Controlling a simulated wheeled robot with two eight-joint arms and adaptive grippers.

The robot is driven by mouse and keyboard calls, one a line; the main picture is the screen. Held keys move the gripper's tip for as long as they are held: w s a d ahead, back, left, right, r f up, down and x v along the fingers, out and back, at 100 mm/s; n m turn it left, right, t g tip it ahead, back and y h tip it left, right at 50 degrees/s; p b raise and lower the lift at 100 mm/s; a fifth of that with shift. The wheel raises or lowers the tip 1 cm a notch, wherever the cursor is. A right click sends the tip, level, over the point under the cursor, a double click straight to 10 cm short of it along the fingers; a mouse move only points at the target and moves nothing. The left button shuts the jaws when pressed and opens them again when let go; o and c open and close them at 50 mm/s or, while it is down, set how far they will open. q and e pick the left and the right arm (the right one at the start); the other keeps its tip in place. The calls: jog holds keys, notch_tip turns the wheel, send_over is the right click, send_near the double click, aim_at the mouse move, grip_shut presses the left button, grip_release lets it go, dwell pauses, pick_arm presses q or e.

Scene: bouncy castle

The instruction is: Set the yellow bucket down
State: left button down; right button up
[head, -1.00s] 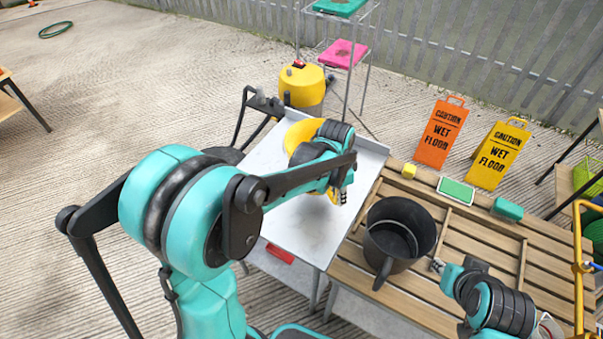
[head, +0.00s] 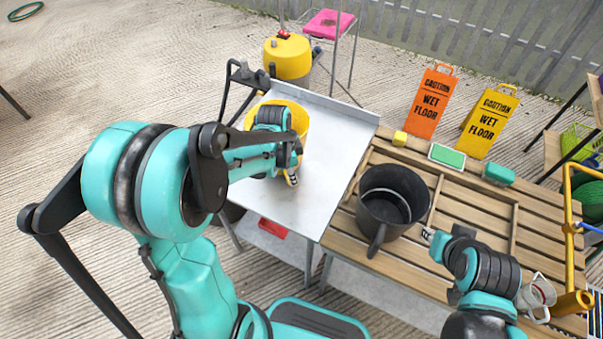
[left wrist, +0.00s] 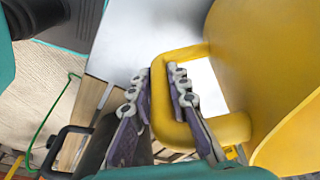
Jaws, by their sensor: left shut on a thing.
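The yellow bucket (head: 301,118) is over the left part of the metal table (head: 335,150), partly hidden behind my left arm. I cannot tell whether its base touches the table top. In the left wrist view the bucket wall (left wrist: 265,60) fills the right side, with its looped yellow handle (left wrist: 178,62) beside it. My left gripper (head: 292,178) is at the bucket's near side; its fingers (left wrist: 162,85) are shut on the handle. My right gripper (head: 428,235) is over the slatted wooden table, apart from the bucket; its fingers are too small to read.
A black bucket (head: 368,215) stands on the slatted wooden table (head: 465,210). Green sponges (head: 447,155) and a small yellow block (head: 400,138) lie along its far edge. Two caution signs (head: 433,100) stand behind. The metal table's right half is clear, with a raised rim at the back.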

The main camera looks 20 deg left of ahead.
pick_arm(q)
jog(key=shift+f+b, duration=0.95)
jog(key=shift+f, duration=1)
jog(key=shift+f, duration=0.2)
jog(key=c, duration=1.5)
grip_release()
jog(key=shift+o, duration=0.2)
jog(key=shift+r, duration=0.1)
notch_tip(320, 180, up, 12)
jog(key=s+a+p, duration=0.1)
jog(key=s+p, duration=0.1)
jog(key=p, duration=0.3)
jog(key=s+d+r+n+t+y, duration=0.1)
jog(key=s+d+r+n+t, duration=0.3)
jog(key=s+n, duration=0.6)
jog(key=shift+r+n+t, duration=0.3)
jog(key=shift+r+t, duration=0.7)
jog(key=shift+r, duration=0.3)
